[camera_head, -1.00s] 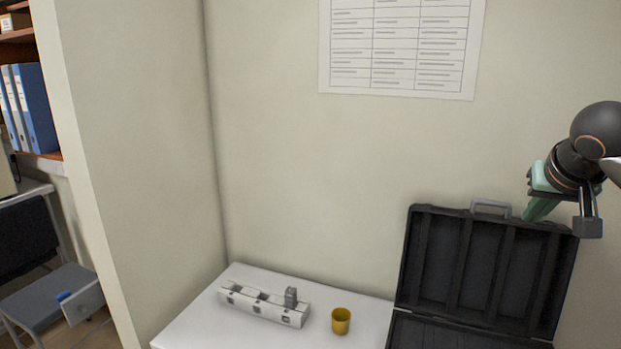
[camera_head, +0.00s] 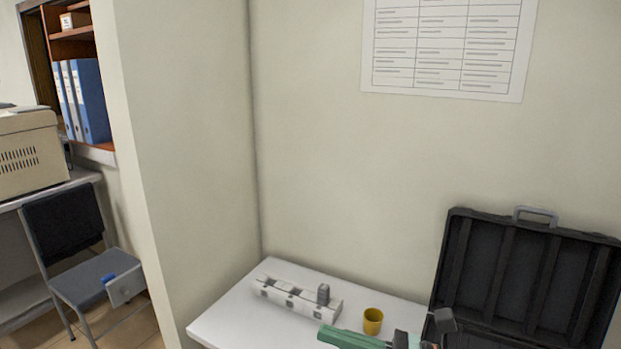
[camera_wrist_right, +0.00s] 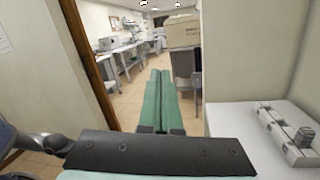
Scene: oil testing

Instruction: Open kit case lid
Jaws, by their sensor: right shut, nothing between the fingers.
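The black kit case (camera_head: 525,275) stands at the right of the head view. Its lid is up, leaning back near the wall, with the ribbed inside showing and a grey handle (camera_head: 535,215) on its top edge. The lower part of the case is mostly cut off by the frame. My right gripper (camera_head: 322,334) is low in the head view, in front of the table and left of the case, apart from the lid. Its green fingers (camera_wrist_right: 160,100) are together and empty in the right wrist view. My left gripper is in neither view.
A white table (camera_head: 225,322) carries a white block rack (camera_head: 297,298) with a grey piece on it, and a yellow cup (camera_head: 373,321). A grey chair (camera_head: 95,275) and a beige machine (camera_head: 28,150) are at the left. Open floor shows ahead in the wrist view.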

